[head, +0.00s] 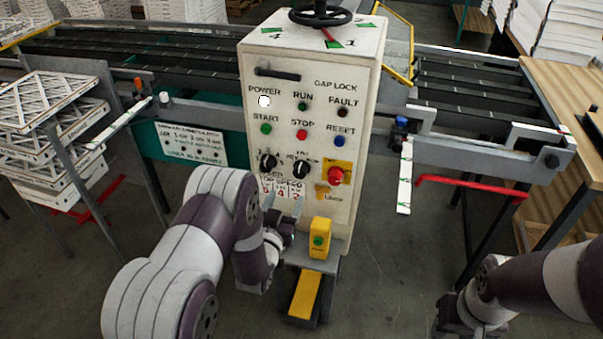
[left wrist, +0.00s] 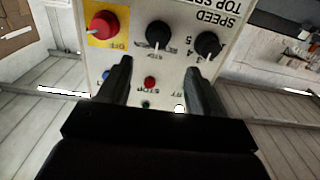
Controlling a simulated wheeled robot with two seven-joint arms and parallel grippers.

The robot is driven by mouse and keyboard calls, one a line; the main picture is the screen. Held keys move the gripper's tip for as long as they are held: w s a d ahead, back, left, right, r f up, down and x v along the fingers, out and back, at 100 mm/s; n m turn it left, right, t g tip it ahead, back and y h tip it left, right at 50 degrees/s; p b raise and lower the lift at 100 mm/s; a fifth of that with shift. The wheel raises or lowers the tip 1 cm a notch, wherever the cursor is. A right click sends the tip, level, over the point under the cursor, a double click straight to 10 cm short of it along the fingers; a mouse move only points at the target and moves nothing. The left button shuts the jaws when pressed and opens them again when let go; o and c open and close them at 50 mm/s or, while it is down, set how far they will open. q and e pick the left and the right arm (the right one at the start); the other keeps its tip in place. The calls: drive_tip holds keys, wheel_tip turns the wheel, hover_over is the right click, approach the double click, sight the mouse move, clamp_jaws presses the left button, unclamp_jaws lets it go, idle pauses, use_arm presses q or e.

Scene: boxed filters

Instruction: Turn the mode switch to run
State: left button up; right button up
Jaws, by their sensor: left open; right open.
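The control panel (head: 335,100) stands upright in the middle of the head view. Two black knobs sit side by side below its coloured buttons. The right knob (head: 301,168), left of the red stop button, appears to be the mode switch; it also shows in the left wrist view (left wrist: 158,35), which sees the panel upside down. Its small labels are hard to read. The left, numbered knob (head: 268,162) is the speed knob (left wrist: 208,45). My left gripper (head: 284,212) is open and empty in front of the panel, below the knobs. My right gripper (head: 452,318) is low at the bottom right, its fingers unclear.
A red emergency button (head: 336,176) on a yellow plate is right beside the mode knob. A yellow box with a green button (head: 320,240) stands in front of the panel's foot. Conveyors (head: 150,50) and grey rails flank the panel. A red bar (head: 470,187) juts out at right.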

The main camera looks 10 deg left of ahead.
sight(299, 174)
use_arm(q)
drive_tip(key=w, duration=0.3)
drive_tip(key=w+p, duration=0.1)
drive_tip(key=w, duration=0.5)
drive_tip(key=shift+w+d+p, duration=0.35)
drive_tip(key=shift+w+d, duration=0.05)
drive_tip(key=shift+w+a, duration=0.1)
drive_tip(key=shift+w, duration=0.35)
drive_tip(key=shift+w, duration=0.1)
drive_tip(key=shift+c, duration=0.4)
drive_tip(key=c, duration=1)
